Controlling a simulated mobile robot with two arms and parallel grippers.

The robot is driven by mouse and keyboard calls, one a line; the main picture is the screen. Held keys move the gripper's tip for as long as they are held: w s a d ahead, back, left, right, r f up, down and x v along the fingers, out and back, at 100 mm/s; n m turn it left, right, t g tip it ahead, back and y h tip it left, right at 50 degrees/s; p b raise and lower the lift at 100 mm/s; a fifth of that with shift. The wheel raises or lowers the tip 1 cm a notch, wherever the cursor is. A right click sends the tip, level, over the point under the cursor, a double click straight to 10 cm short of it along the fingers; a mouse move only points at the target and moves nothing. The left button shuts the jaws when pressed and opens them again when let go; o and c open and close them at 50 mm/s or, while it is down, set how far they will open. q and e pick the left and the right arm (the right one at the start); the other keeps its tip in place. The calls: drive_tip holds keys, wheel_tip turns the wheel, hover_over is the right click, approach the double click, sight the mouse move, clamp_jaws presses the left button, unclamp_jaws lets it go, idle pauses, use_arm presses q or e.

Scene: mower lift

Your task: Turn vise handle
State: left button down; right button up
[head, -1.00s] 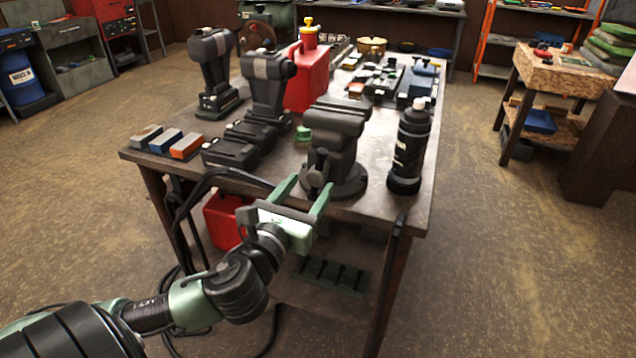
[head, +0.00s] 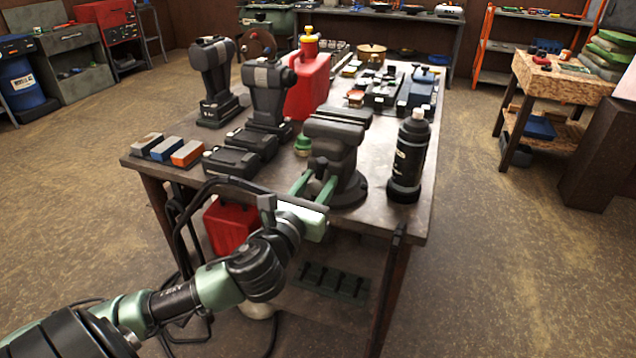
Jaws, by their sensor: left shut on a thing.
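The dark grey vise (head: 335,150) is mounted at the near edge of the workbench, upright on its round base. My left gripper (head: 318,187) is at the front of the vise, with its green fingers close together on the vise handle. The handle is mostly hidden by the fingers and the vise body. My right gripper is not in the head view.
A black spray can (head: 410,155) stands just right of the vise. Cordless drills (head: 268,95), batteries (head: 232,160) and coloured blocks (head: 187,153) are to the left. A red fuel can (head: 308,88) stands behind. Black hoses hang by the front edge.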

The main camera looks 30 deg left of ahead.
use_arm(q)
drive_tip(key=shift+n, duration=0.3)
